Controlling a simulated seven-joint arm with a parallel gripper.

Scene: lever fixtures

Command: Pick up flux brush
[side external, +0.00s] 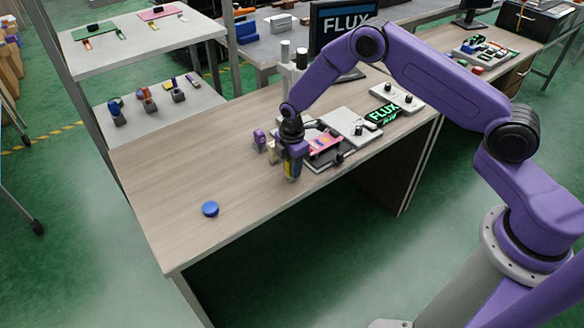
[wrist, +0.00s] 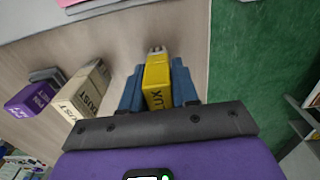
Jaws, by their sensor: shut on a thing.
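The flux brush is a yellow block with "UX" readable on it and pale bristles at its tip; it shows in the wrist view (wrist: 158,82). My gripper (wrist: 158,88) has its blue fingers on both sides of the brush and is shut on it. In the side view my gripper (side external: 292,160) points down over the wooden table, with the yellow brush (side external: 293,174) low between its fingers. I cannot tell whether the brush touches the table.
A beige brush marked "DUST" (wrist: 84,92) and a purple brush (wrist: 34,98) stand left of my gripper. A fixture with a pink board (side external: 323,144) is close on the right. A blue round knob (side external: 210,209) lies on the otherwise clear table front (side external: 180,185).

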